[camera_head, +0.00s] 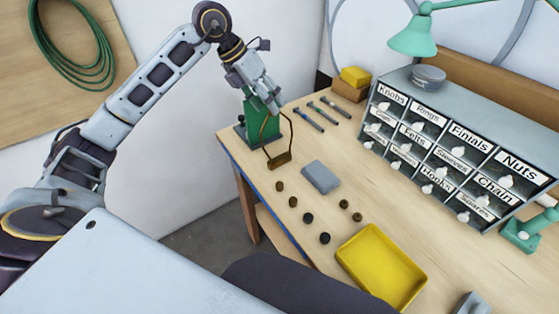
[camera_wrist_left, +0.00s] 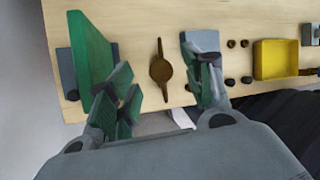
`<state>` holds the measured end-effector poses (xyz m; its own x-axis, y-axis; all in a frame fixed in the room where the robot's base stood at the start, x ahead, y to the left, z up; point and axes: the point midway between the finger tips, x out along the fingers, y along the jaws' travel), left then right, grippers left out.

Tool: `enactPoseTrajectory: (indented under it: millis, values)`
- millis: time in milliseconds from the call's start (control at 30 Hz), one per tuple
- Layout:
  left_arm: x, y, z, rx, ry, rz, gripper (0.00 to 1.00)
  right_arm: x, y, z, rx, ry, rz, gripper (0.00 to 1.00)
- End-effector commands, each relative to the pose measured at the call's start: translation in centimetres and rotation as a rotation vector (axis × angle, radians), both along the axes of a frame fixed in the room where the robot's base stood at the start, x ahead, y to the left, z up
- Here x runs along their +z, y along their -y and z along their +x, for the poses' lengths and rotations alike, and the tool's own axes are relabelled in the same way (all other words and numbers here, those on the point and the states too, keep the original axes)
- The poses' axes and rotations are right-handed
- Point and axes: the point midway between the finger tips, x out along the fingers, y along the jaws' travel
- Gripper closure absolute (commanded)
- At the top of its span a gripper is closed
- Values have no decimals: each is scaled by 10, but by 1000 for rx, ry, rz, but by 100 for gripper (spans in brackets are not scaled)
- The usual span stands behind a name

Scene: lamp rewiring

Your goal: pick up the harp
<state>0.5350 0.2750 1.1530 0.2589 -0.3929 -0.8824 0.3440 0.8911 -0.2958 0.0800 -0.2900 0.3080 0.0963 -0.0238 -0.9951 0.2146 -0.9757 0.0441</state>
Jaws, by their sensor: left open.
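The harp (camera_head: 279,160) is a thin dark-bronze wire loop with a wider brown base. It stands at the bench's left end, in front of a green stand (camera_head: 262,108). In the left wrist view the harp (camera_wrist_left: 160,69) shows from above as a brown oval with narrow ends. My left gripper (camera_head: 266,98) is open and empty, above and behind the harp near the green stand. In the wrist view its fingers (camera_wrist_left: 163,78) are spread to either side of the harp, apart from it. My right gripper is not in view.
A grey block (camera_head: 321,177) lies right of the harp. Several small dark knobs lie before a yellow tray (camera_head: 347,258). Several dark rods (camera_head: 308,119) lie behind. A labelled drawer cabinet (camera_head: 450,150) and teal lamp (camera_head: 412,38) stand at the right.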

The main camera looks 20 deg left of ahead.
Motion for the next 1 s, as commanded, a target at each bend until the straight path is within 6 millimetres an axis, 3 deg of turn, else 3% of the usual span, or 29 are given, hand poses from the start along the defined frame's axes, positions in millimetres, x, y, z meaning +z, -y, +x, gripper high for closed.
enactPoseTrajectory:
  millis: [400, 900, 1000]
  values:
    - [-32, 14, 7, -1, 0, -1, 49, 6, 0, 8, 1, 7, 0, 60]
    - [-34, 14, 7, 0, 0, 0, 49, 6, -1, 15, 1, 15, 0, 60]
    - [-34, 14, 7, 0, 0, 0, 62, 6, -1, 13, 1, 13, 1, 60]
